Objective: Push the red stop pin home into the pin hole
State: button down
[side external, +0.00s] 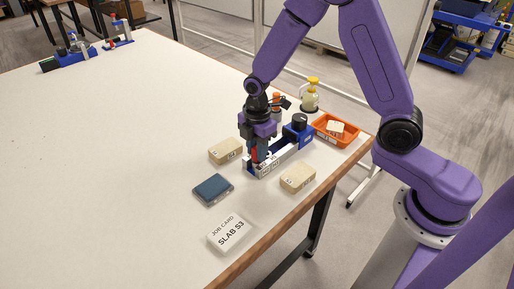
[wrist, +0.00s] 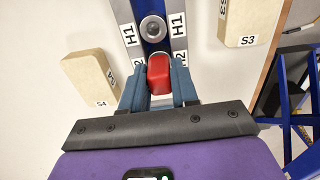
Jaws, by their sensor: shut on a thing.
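My gripper (side external: 257,153) is shut on the red stop pin (wrist: 159,74), which sits between the two blue-grey fingers in the wrist view. The pin also shows as a small red patch in the side view (side external: 254,153). The gripper is over the near end of a blue and grey fixture (side external: 270,169) with H1 and H2 labels. The pin hole is hidden, so I cannot tell how deep the pin sits.
Slab S4 (wrist: 90,80) lies left of the fixture and slab S3 (wrist: 250,22) right. A dark blue box (side external: 213,189) and a job card reading SLAB S3 (side external: 230,233) lie in front. An orange tray (side external: 351,143) and a yellow-topped bottle (side external: 310,97) stand behind.

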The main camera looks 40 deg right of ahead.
dwell(0.4)
jog(key=c, duration=0.8)
grip_release()
notch_tip(320, 180, up, 7)
jog(key=shift+f, duration=0.15)
jog(key=shift+r, duration=0.2)
